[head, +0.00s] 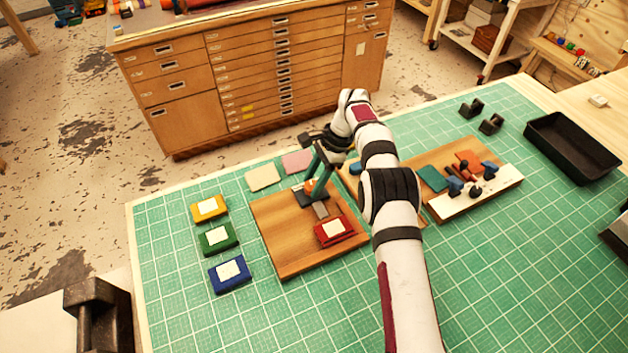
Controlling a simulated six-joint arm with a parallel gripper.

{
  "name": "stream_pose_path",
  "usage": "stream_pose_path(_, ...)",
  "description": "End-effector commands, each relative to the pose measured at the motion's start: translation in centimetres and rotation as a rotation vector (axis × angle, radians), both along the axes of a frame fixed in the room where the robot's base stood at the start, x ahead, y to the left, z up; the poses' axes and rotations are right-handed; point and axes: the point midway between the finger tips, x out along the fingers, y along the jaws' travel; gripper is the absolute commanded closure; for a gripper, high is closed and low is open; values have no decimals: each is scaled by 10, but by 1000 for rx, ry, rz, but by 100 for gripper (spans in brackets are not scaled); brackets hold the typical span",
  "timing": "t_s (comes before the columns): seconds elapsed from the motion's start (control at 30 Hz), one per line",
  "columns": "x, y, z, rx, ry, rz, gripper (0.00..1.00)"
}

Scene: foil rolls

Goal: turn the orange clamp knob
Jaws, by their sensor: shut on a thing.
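The orange clamp knob (310,186) shows as a small orange patch at the back of the left wooden board (285,248). It sits by a dark clamp base (292,193) and a grey metal strip (321,210). My gripper (315,184) reaches down over it from the upper right. Its dark green fingers are shut on the knob, one on each side, and hide much of it. Which way the knob is turned cannot be told.
A red block (334,231) lies on the board. Yellow (209,208), green (218,238) and blue (229,273) blocks stand left of it. A second board with a white fixture (478,193) and a black tray (572,148) are right. The front mat (290,320) is clear.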

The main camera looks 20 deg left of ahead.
Motion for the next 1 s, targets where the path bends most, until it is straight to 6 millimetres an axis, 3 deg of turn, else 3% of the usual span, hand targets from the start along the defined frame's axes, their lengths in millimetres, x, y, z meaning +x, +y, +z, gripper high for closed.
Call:
stream_pose_path(0.4, 2, 0, -1, 0, -6, 182, 100)
stream_pose_path(0.97, -1, -1, 0, 0, 1, 204, 100)
stream_pose_path(1.0, -1, -1, 0, -1, 2, 203, 51)
